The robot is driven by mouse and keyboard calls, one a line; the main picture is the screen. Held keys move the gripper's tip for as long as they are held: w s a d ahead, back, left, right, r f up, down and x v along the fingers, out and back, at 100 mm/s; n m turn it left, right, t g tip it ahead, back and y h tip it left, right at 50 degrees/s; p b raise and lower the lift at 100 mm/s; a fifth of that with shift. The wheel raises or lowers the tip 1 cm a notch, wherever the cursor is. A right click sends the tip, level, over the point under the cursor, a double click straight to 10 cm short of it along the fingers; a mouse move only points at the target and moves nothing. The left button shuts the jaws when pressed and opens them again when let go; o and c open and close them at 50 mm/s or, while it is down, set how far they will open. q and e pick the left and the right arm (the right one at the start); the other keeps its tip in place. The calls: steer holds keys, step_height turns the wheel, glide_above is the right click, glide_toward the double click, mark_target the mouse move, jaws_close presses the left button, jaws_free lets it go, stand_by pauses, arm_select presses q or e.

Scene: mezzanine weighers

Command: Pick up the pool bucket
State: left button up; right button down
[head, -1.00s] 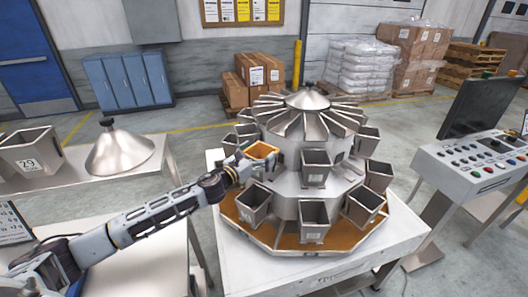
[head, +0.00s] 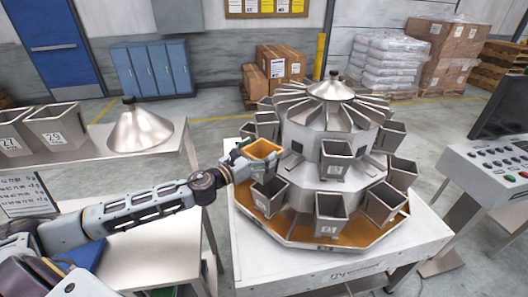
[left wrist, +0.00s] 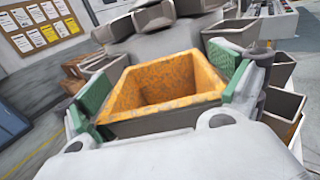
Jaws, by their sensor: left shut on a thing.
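The pool bucket (head: 264,149) has an orange, speckled open top and grey lower walls. It is at the left of the weigher's drum (head: 295,170), in the upper ring of buckets. My left gripper (head: 247,154) is shut on it from the left. In the left wrist view the pool bucket (left wrist: 160,118) sits between the two green finger pads, one on each side, and looks empty. Whether it still touches its mount on the drum is hidden. My right gripper is in neither view.
Grey buckets (head: 335,160) ring the weigher close beside the held one. A lower orange deck (head: 262,220) lies beneath. On the left, a bench holds a steel cone (head: 140,132) and two buckets (head: 58,128). A control console (head: 500,160) stands at the right.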

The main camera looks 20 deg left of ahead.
mark_target(251, 157)
arm_select(q)
steer(key=shift+b+v, duration=0.45)
steer(key=shift+v, duration=1.1)
steer(key=shift+s+r, duration=0.1)
steer(key=shift+a, duration=0.1)
